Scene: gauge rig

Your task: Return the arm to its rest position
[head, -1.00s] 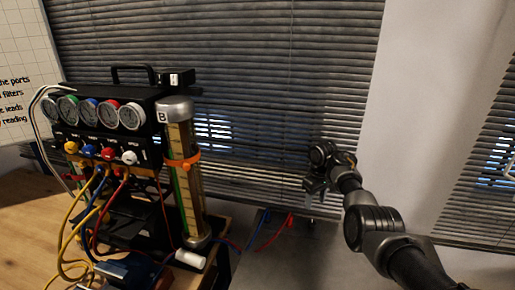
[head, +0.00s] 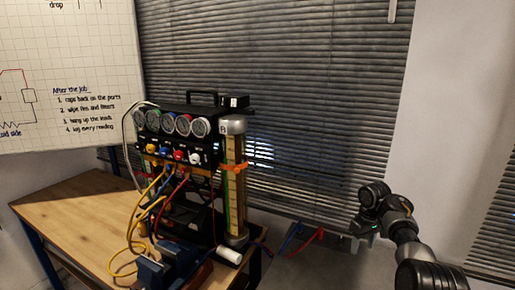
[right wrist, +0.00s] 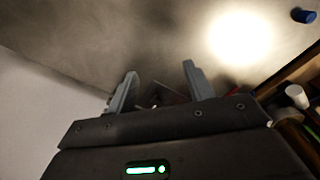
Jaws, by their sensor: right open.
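My right gripper (head: 362,238) is at the right of the head view, out past the table's right end and in front of the blinds. In the right wrist view its two fingers (right wrist: 158,88) are spread apart with nothing held between them. The gauge rig (head: 185,155), black with several round dials, stands on the table to the left of my right arm, clear of it. My left gripper is not in view.
The wooden table (head: 70,210) has bare room at its left. Yellow, blue and red hoses hang from the rig. A white cylinder (head: 229,255) lies at the table's front right. A blue cap-like object (right wrist: 304,16) lies on the floor. A whiteboard (head: 60,70) hangs behind.

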